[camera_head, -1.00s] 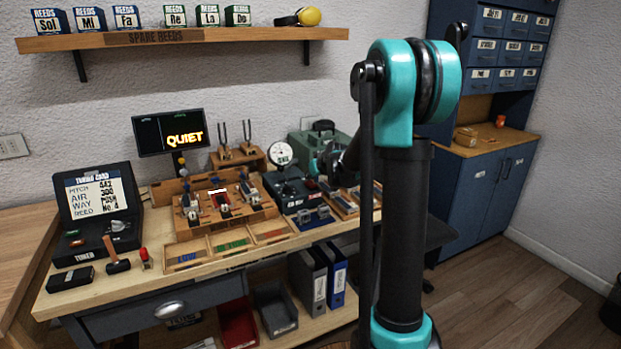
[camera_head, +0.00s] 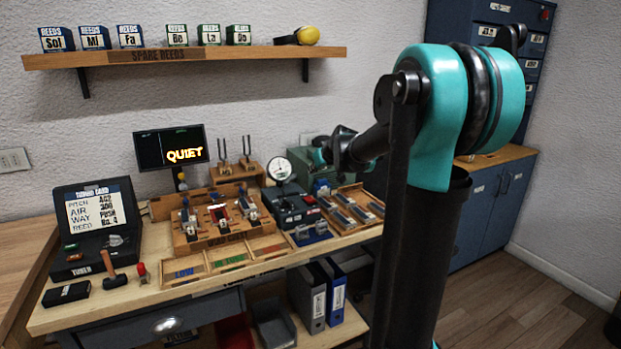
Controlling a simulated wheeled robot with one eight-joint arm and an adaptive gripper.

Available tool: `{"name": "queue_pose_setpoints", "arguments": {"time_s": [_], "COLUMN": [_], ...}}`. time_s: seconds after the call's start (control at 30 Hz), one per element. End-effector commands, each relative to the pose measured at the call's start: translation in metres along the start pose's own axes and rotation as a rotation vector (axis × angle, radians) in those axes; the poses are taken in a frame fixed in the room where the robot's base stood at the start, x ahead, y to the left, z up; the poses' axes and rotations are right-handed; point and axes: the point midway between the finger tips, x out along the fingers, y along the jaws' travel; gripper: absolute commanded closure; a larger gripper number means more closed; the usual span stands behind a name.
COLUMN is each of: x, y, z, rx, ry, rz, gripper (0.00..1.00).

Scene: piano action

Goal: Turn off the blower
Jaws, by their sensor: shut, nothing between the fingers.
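A dark blue box (camera_head: 291,207) with a round white dial (camera_head: 280,167) standing at its back is on the bench right of the wooden reed rack. A green case (camera_head: 314,148) stands behind it, partly hidden by my arm. I cannot tell for sure which of these is the blower; switch details are too small to read. My gripper (camera_head: 330,152) is small and dark, beside the green case in the picture and above the bench's back right. It looks shut and empty, apart from the dark blue box. The monitor (camera_head: 170,147) reads QUIET.
The wooden reed rack (camera_head: 220,245) and a tray of blocks (camera_head: 350,210) flank the dark blue box. A tuner case (camera_head: 97,230), a hammer (camera_head: 112,272) and tuning forks (camera_head: 235,155) are further left. A shelf (camera_head: 190,55) hangs above. My arm hides the bench's right end.

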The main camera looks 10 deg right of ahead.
Motion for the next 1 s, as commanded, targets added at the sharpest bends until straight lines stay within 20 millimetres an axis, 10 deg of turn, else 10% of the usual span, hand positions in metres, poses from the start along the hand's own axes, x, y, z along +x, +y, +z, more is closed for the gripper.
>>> {"name": "queue_pose_setpoints", "arguments": {"time_s": [0.67,0.77,1.0], "x": [-0.021,-0.029,-0.071], "y": [-0.003,-0.012,-0.047], "z": [0.004,0.034,0.179], "rx": [0.004,0.019,0.102], "ry": [-0.011,-0.050,-0.242], "rz": [-0.001,-0.002,0.029], "gripper": [1.00,1.00,1.00]}}
